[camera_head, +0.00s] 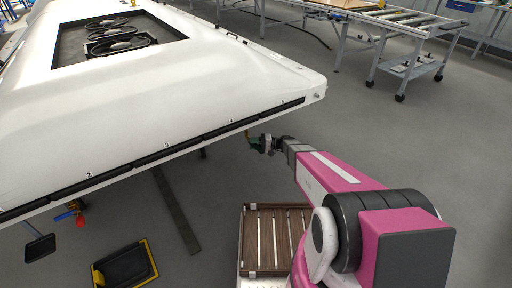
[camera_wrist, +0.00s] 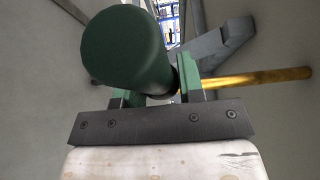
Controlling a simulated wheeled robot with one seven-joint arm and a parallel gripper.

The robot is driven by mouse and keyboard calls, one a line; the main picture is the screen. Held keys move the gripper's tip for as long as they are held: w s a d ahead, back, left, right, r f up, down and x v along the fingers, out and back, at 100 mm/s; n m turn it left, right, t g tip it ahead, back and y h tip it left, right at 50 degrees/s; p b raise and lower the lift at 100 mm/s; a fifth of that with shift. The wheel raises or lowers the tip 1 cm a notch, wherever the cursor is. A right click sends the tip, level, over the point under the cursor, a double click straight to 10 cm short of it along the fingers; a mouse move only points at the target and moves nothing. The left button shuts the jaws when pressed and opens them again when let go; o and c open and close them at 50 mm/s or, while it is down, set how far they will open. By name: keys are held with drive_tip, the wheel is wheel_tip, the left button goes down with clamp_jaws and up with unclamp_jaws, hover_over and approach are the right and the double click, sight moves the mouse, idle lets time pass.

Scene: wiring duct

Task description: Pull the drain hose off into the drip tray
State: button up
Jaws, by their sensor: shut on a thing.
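My gripper (camera_head: 262,144) is just below the near edge of the white housing, towards its right end. In the wrist view, my gripper (camera_wrist: 160,88) has its green fingers shut on a dark green cylinder (camera_wrist: 124,46), whose blunt end faces the camera. I cannot tell whether this cylinder is the drain hose; its far end is hidden. A brass-coloured rod (camera_wrist: 258,80) runs out to the right behind the fingers. A black tray with a yellow rim (camera_head: 124,267) lies on the floor at the lower left and looks like the drip tray. It looks empty.
The long white housing (camera_head: 200,80) fills the upper left. A red and blue fitting (camera_head: 76,215) hangs under its left part, near a small dark panel (camera_head: 40,248). A slatted brown deck (camera_head: 272,238) lies below my arm. A wheeled roller table (camera_head: 410,50) stands far right; floor between is clear.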

sight(259, 149)
drive_tip(key=shift+s+d, duration=0.15)
drive_tip(key=shift+s, duration=0.05)
drive_tip(key=shift+s+d, duration=0.7)
drive_tip(key=shift+s, duration=0.35)
drive_tip(key=shift+s+d, duration=0.7)
drive_tip(key=shift+s, duration=0.3)
drive_tip(key=s+d+r+m+t+h, duration=0.1)
drive_tip(key=d+r+t, duration=0.3)
drive_tip(key=r, duration=0.6)
drive_tip(key=s+d+r+m+t+h, duration=0.1)
drive_tip(key=s+d+r+m+t, duration=0.2)
drive_tip(key=d+r, duration=0.4)
drive_tip(key=s+d+r+m+t+h, duration=0.1)
drive_tip(key=d+r, duration=0.5)
drive_tip(key=r, duration=0.9)
drive_tip(key=s+m+t, duration=0.1)
drive_tip(key=m+t, duration=0.1)
drive_tip(key=t, duration=0.1)
drive_tip(key=shift+d+m+t, duration=0.3)
drive_tip(key=shift+m, duration=0.1)
drive_tip(key=shift+a, duration=0.1)
